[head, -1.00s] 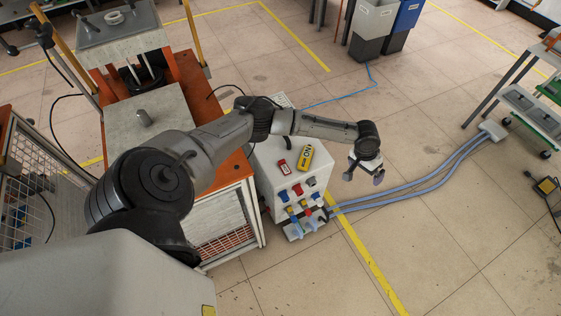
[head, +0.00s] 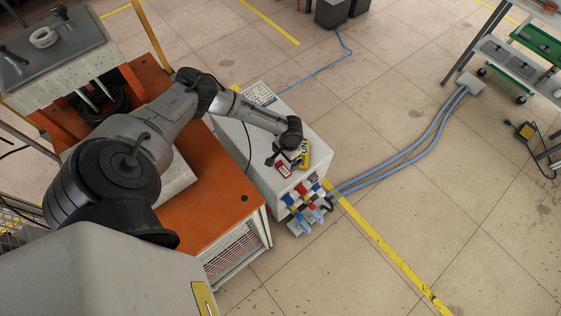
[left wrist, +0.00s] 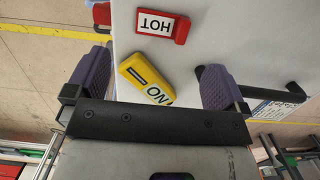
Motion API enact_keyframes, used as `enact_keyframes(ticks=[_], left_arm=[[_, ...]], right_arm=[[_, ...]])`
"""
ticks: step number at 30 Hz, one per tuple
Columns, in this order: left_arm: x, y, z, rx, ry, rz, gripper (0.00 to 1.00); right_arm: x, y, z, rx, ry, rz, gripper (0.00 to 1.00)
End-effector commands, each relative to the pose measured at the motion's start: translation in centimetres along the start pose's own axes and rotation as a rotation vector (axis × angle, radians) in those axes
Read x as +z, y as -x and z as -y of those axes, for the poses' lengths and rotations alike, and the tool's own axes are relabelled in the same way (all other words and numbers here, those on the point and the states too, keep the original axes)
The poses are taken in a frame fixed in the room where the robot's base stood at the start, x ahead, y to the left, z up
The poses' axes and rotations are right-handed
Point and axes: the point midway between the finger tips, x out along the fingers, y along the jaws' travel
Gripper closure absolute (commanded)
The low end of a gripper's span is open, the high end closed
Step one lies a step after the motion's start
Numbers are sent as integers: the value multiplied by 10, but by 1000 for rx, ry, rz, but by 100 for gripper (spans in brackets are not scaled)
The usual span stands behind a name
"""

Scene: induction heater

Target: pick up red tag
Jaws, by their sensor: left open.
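The red tag (head: 284,171) lies on top of the white heater box; its "HOT" label shows upside down in the left wrist view (left wrist: 162,24). The yellow tag (head: 305,154), marked "ON", lies beside it and is partly covered by my gripper in the head view. In the left wrist view the yellow tag (left wrist: 146,78) sits between my open fingers, and the red tag is beyond the fingertips. My left gripper (head: 285,159) is open and empty above the box top, close to both tags. Its purple fingers (left wrist: 153,75) are spread wide. My right gripper is not in view.
The white box (head: 238,150) has coloured connectors (head: 308,203) on its front and blue-grey hoses (head: 405,155) running to the right. A black handle (left wrist: 255,84) stands near one finger. An orange-topped bench (head: 215,215) is on the left. The floor at right is mostly open.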

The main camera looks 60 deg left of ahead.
Motion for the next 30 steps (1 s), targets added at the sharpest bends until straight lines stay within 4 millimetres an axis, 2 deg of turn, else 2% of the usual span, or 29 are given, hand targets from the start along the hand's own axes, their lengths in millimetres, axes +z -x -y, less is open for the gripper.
enact_keyframes(ticks=[1, 3, 14, 21, 25, 30], left_arm=[[0, -12, 0, 0, 0, 0, 0], [0, -20, 0, 0, 0, 0, 0], [-1, -42, 0, 0, 0, 0, 0], [-3, -74, 1, 0, 0, -1, 0], [-3, -84, 1, -1, 1, 0, 0], [-3, -87, 1, 0, 1, -2, 0]], right_arm=[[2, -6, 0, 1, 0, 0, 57], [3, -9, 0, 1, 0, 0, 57], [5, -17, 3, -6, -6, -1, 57], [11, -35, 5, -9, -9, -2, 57], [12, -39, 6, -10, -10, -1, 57], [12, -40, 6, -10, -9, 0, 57]])
